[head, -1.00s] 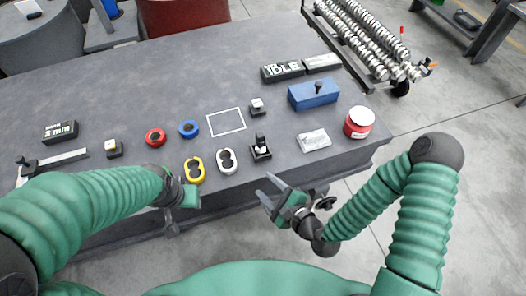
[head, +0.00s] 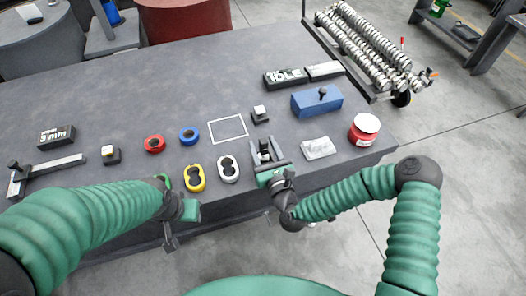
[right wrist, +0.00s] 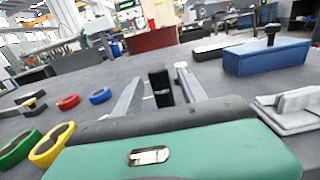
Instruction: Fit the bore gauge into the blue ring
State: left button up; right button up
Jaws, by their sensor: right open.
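The blue ring (head: 189,135) lies flat on the grey table, right of a red ring (head: 155,143); it also shows at left in the right wrist view (right wrist: 100,95). A black upright-handled piece (right wrist: 160,88), which may be the bore gauge, stands between the fingers of my right gripper (head: 265,147). The gripper is open, one finger on each side of the handle; contact cannot be told. My left gripper (head: 178,212) hangs at the table's front edge, its fingers unclear.
Yellow (head: 194,178) and white (head: 228,168) double rings lie left of the right gripper. A small black block with a white top (head: 260,114) stands behind it. A blue box (head: 317,101), a red-and-white jar (head: 364,130) and a grey packet (head: 318,148) are at right.

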jog(key=x, duration=0.3)
jog(key=shift+w+f, duration=0.2)
jog(key=shift+w, duration=0.05)
grip_shut()
